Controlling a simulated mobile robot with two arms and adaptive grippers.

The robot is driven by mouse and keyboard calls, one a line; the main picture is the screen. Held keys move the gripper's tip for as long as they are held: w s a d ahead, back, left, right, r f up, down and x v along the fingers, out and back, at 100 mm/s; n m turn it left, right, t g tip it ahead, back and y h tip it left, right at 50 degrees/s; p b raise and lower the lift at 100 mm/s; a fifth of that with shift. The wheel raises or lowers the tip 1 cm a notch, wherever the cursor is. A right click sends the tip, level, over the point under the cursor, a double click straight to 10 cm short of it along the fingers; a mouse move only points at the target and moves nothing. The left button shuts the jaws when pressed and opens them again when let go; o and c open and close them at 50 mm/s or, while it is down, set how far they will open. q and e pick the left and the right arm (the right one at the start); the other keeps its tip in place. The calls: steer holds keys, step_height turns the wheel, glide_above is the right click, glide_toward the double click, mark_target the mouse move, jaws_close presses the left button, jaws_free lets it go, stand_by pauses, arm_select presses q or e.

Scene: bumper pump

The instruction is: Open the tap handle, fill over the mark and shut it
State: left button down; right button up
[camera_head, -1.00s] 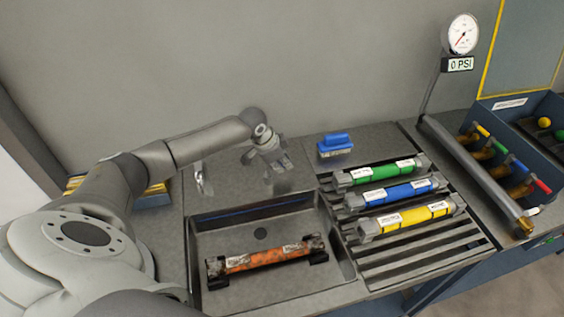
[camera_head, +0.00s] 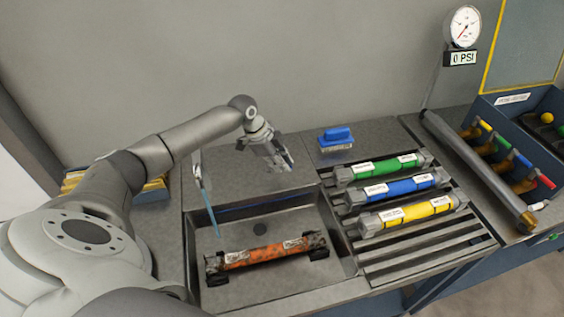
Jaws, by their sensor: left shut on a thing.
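The metal tap (camera_head: 197,158) stands at the back left of the sink (camera_head: 188,268). A thin blue stream of water (camera_head: 208,204) runs down from it into the sink. My left gripper (camera_head: 278,158) is behind the sink, to the right of the tap, and is shut on the tap handle, which the fingers largely hide. An orange, dirty cylinder (camera_head: 265,254) with black ends lies in the sink. I cannot make out a fill mark or a water level. My right gripper is not in view.
Green (camera_head: 380,168), blue (camera_head: 400,187) and yellow (camera_head: 407,213) cylinders lie on the slatted rack (camera_head: 425,251) at right. A blue brush (camera_head: 336,139) stands behind it. A gauge (camera_head: 465,27) reads 0 PSI above a metal tube (camera_head: 475,170).

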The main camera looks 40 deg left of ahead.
arm_select(q)
steer(key=m, duration=0.1)
steer(key=m+b, duration=0.1)
steer(key=shift+s+m+g+h, duration=0.3)
steer(key=shift+s+g, duration=0.1)
steer(key=shift+s+m+g+b, duration=0.45)
steer(key=shift+m+b, duration=0.3)
steer(key=shift+m, duration=0.25)
steer(key=shift+r, duration=0.1)
steer(key=c, duration=1.4)
jaws_free()
steer(key=shift+c, duration=0.2)
steer(key=v, duration=1.2)
steer(key=shift+a, duration=0.25)
